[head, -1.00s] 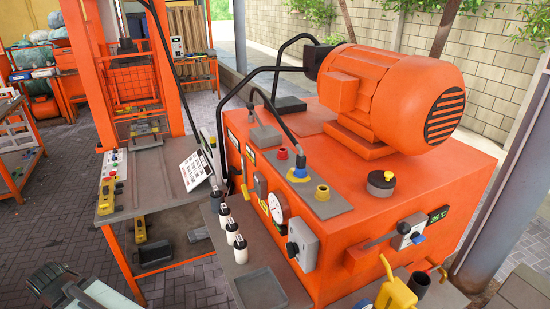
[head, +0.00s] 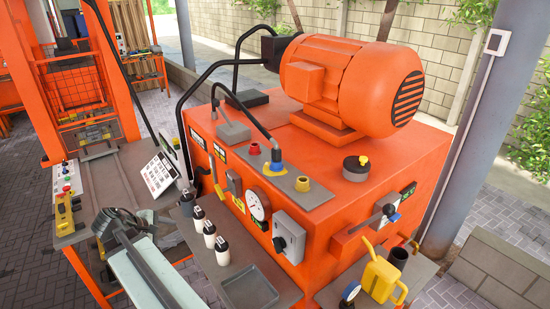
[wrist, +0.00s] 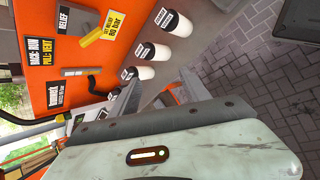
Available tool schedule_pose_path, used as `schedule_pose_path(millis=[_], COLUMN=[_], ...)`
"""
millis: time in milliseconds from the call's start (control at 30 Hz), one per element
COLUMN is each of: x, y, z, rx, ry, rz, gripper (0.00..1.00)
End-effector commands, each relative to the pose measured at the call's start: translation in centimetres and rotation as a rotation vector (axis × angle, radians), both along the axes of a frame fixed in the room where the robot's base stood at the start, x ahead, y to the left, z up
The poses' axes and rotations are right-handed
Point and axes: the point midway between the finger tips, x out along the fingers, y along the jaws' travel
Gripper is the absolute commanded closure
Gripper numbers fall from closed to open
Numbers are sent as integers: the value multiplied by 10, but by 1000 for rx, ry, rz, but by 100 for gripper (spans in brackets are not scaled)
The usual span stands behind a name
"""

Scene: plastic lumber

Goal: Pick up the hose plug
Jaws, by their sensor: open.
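A blue hose plug (head: 277,167) sits on a yellow ring on the grey plate on top of the orange power unit. A black hose runs up and left from it. Red (head: 255,149) and yellow (head: 302,184) ports flank it on the same plate. My gripper (head: 122,222) is at the lower left in the head view, open and empty, well left of the plug and apart from it. In the wrist view, a dark edge and pale housing of my gripper fill the bottom. The plug is not in the wrist view.
White bottles with black caps (head: 209,234) stand on a grey shelf between my gripper and the power unit. An orange motor (head: 350,85) sits behind the plug. A gauge (head: 258,205), a grey switch box (head: 289,236) and a yellow can (head: 382,276) are at the front.

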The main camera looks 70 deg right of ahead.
Motion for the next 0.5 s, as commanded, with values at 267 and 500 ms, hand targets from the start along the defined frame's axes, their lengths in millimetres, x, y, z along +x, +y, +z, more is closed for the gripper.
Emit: schedule_pose_path(millis=[267,500], x=[-178,-231], y=[-237,-271], z=[140,179], rx=[-365,-364], ry=[887,1153], rz=[108,91], gripper=[45,45])
